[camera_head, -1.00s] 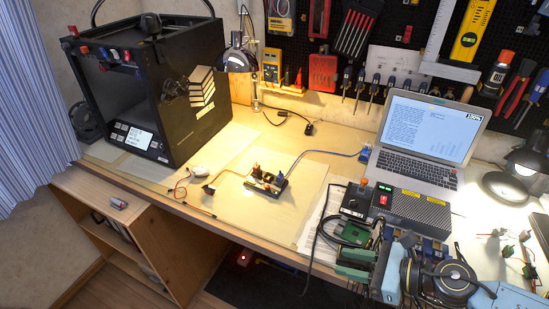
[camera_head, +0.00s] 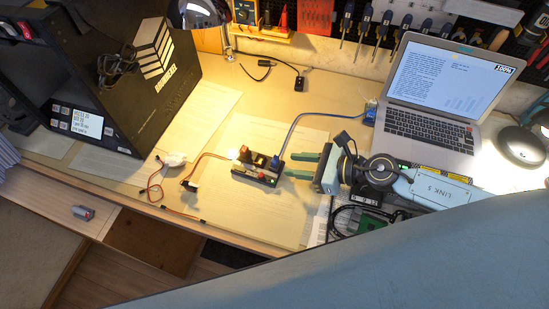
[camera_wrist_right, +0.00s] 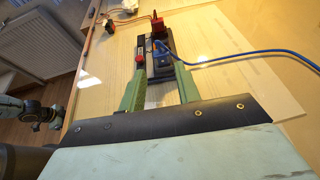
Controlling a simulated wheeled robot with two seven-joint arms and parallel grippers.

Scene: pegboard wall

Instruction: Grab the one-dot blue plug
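The blue plug (camera_head: 277,163) stands at the right end of a small black socket board (camera_head: 243,174) on the bench. A blue cable runs from it. Its dot marking is too small to read. My right gripper (camera_head: 289,165) reaches in from the right. Its two green fingers are open and apart, with their tips close to the blue plug. In the right wrist view, the blue plug (camera_wrist_right: 161,50) is ahead, between and just beyond the fingertips (camera_wrist_right: 159,67), with no clear grip on it.
Other plugs, some red, stand on the same board. Thin wires and a white round item (camera_head: 172,159) lie to its left. A laptop (camera_head: 432,110) stands at the right, and a black printer box (camera_head: 130,85) at the left. Paper sheets lie flat around the board.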

